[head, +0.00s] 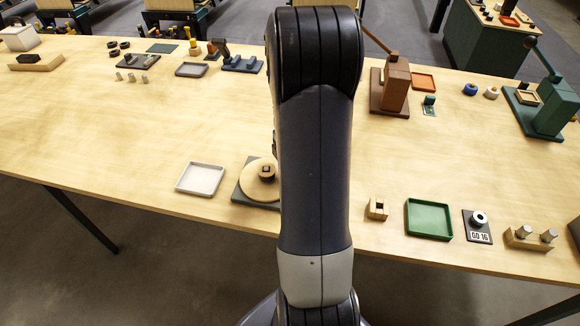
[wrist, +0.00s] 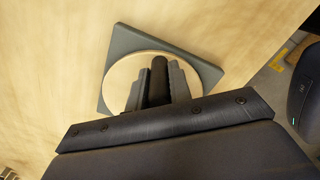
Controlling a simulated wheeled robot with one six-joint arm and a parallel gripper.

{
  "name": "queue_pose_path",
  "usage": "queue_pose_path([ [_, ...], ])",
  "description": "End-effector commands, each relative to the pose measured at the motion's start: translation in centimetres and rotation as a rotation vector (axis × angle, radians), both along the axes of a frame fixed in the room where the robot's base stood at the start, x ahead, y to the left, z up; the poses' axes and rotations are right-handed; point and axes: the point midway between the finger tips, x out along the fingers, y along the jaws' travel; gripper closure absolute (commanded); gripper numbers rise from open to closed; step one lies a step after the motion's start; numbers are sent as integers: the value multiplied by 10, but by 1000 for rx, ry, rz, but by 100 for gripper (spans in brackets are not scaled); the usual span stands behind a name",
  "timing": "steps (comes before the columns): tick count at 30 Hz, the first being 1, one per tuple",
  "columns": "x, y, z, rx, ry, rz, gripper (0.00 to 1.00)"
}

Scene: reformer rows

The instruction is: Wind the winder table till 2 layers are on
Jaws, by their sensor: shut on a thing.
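The winder table (head: 251,189) is a pale wooden disc on a dark grey square base near the table's front edge. My gripper is shut on a dark upright knob (wrist: 159,63) over the disc. In the head view my arm hides the gripper. I cannot make out any wound layers.
A white tray (head: 201,179) lies left of the winder table. To the right are a wooden block (head: 377,209), a green tray (head: 429,219), a plate with digits (head: 480,238) and a peg stand (head: 529,239). Lever presses stand behind. The left front of the table is clear.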

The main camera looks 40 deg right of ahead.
Motion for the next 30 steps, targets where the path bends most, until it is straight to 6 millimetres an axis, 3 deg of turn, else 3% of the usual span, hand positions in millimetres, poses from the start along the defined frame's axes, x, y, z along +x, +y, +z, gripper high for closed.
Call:
queue_pose_path([
  [11, 1, 0, 1, 0, -2, 1, 100],
  [12, 1, 0, 1, 0, -2, 1, 78],
  [19, 1, 0, 1, 0, -1, 1, 59],
  [30, 1, -1, 10, -2, -4, 1, 58],
])
